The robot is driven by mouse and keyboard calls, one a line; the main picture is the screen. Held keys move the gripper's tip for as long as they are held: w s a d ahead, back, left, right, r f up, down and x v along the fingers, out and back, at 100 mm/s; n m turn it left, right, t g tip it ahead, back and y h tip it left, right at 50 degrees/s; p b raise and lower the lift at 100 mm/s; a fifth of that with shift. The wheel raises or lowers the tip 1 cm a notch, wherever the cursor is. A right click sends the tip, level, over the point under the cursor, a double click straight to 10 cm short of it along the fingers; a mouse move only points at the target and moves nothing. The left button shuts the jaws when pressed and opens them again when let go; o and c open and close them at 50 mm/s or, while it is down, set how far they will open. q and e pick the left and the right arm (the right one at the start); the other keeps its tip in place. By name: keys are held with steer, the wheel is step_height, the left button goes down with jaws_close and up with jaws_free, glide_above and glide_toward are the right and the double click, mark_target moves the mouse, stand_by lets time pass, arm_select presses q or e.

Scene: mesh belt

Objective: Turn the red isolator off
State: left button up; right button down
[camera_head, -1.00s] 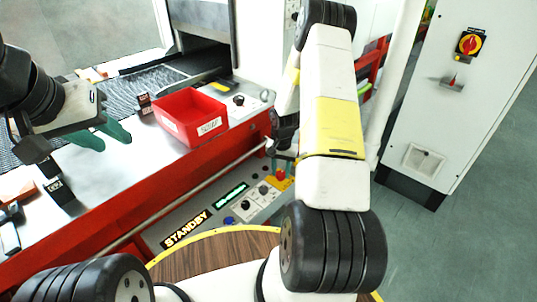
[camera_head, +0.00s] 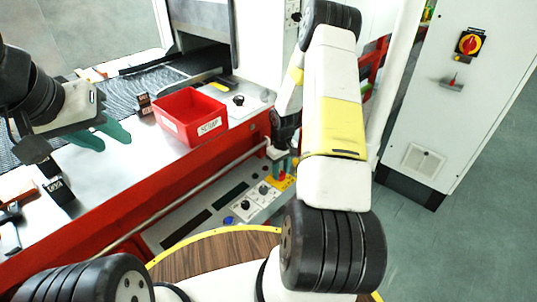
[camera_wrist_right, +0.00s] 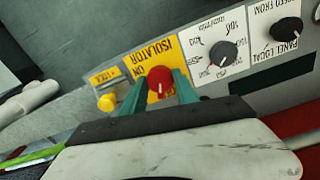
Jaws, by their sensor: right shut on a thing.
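The red isolator knob (camera_wrist_right: 159,80) sits on a yellow plate (camera_wrist_right: 165,50) marked ISOLATOR and ON, upside down in the right wrist view. My right gripper (camera_wrist_right: 158,84) has its teal fingers on either side of the knob and is shut on it. In the head view my right gripper (camera_head: 281,164) reaches down to the control panel (camera_head: 240,207) and largely hides the knob. The panel's display windows (camera_head: 187,229) are dark. My left gripper (camera_head: 112,136) is open and empty above the metal table, left of the red bin.
A red SCRAP bin (camera_head: 191,116) stands on the table. A white cabinet (camera_head: 445,120) at right carries another red-and-yellow switch (camera_head: 470,43). A red rail edges the table.

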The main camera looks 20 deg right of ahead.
mark_target(281, 173)
steer(key=shift+n, duration=2)
steer(key=c, duration=0.9)
jaws_free()
steer(key=shift+c, duration=0.2)
steer(key=shift+r, duration=3.9)
